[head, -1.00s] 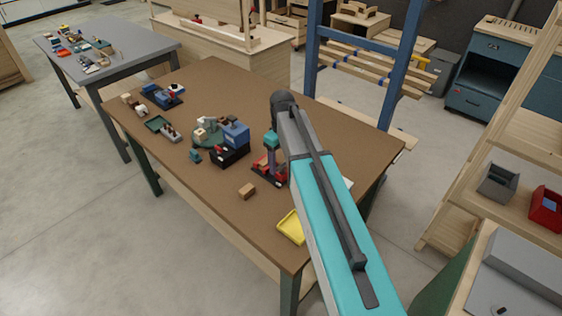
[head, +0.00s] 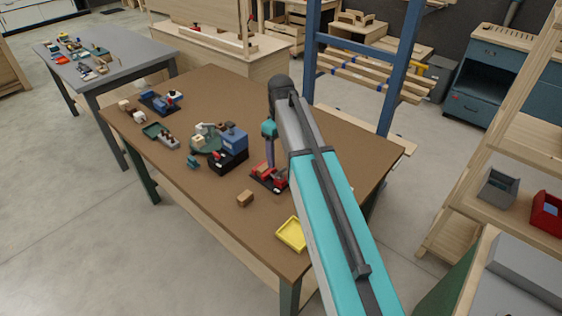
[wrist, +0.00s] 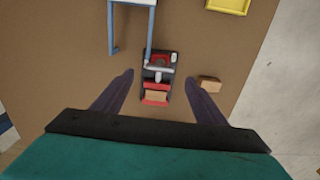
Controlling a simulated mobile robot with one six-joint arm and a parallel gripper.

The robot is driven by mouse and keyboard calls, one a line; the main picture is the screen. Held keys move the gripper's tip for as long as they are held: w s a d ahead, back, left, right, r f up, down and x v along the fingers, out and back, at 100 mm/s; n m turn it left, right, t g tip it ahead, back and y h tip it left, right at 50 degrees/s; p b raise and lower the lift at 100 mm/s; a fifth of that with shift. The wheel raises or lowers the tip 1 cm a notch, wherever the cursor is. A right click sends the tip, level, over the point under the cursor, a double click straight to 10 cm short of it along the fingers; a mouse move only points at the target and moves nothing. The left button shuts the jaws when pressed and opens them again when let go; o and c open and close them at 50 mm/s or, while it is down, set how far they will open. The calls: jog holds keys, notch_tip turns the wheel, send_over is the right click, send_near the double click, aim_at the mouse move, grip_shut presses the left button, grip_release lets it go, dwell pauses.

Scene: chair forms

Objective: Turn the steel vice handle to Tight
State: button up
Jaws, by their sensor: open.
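A small vice with red parts on a dark base (head: 266,184) stands on the brown table, partly hidden by my arm in the head view. In the wrist view the vice (wrist: 157,80) lies between and beyond my fingertips, with red blocks, a tan piece and a pale grey bar across it. I cannot tell for sure which part is the handle, and no Tight mark is readable. My gripper (wrist: 160,88) is open and empty, pointing down above the vice. In the head view my gripper (head: 270,160) appears over the vice, apparently without touching it.
A wooden block (head: 245,199) and a yellow tray (head: 292,234) lie close to the vice. A blue and black unit (head: 230,150) stands to its left. A blue-legged white item (wrist: 130,25) is near the vice in the wrist view. The table's far middle is clear.

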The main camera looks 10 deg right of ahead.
notch_tip(320, 180, up, 8)
jog(key=b, duration=0.1)
jog(key=shift+f, duration=0.25)
dwell(0.4)
